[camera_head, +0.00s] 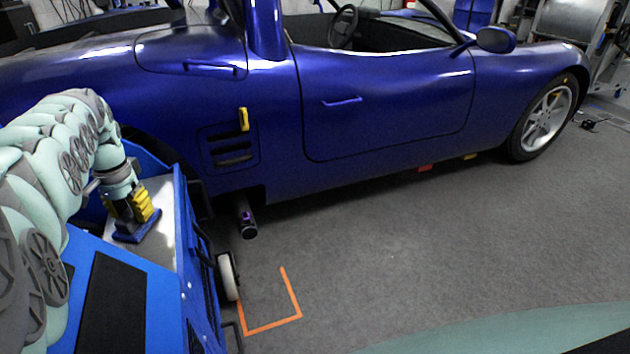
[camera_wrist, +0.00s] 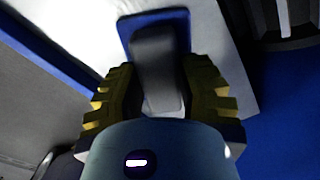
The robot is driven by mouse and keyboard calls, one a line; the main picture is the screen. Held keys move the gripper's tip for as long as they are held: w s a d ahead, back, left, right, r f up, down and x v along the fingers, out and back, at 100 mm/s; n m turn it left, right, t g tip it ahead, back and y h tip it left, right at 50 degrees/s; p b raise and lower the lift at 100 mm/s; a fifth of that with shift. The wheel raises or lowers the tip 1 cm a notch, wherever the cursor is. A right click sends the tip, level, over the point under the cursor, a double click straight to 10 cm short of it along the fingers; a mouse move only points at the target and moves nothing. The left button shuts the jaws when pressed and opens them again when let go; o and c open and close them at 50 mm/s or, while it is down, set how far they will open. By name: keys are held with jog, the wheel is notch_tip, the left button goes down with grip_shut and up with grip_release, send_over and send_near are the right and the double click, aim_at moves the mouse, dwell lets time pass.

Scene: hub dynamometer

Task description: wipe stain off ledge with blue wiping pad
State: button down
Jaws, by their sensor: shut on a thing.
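My gripper (camera_head: 132,206) has yellow fingers and is at the left in the head view, over the blue cart. It is shut on the grey handle of the blue wiping pad (camera_head: 137,232). In the wrist view my gripper (camera_wrist: 160,95) has its yellow fingers on either side of the handle, and the blue pad (camera_wrist: 183,20) shows beyond and around it. The pad is down at the pale metal ledge (camera_head: 158,208) on the cart, seemingly touching it. The ledge also shows bright in the wrist view (camera_wrist: 85,25). No stain can be made out; the pad and gripper hide part of the ledge.
The blue cart (camera_head: 182,290) has a black mat (camera_head: 112,300) on its top and a wheel (camera_head: 229,275) at its side. A blue car (camera_head: 385,100) stands close behind it. Orange tape (camera_head: 272,325) marks the floor. The grey floor (camera_head: 430,240) at right is clear.

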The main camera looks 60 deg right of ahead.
aim_at(130, 221)
jog(key=shift+s+a+r+p, duration=0.15)
jog(key=shift+s+a+p, duration=0.1)
jog(key=shift+p, duration=0.45)
jog(key=shift+s+a+p, duration=0.15)
jog(key=shift+s+p, duration=0.15)
jog(key=shift+p, duration=0.8)
jog(key=shift+s+a+p, duration=0.15)
jog(key=shift+s+p, duration=0.05)
jog(key=shift+p, duration=0.5)
jog(key=shift+s+a+p, duration=0.1)
jog(key=shift+p, duration=0.25)
jog(key=shift+s+a+p, duration=0.15)
jog(key=shift+s+p, duration=0.15)
jog(key=shift+p, duration=0.45)
jog(key=shift+s+a+p, duration=0.1)
jog(key=shift+s+p, duration=0.05)
jog(key=shift+p, duration=0.4)
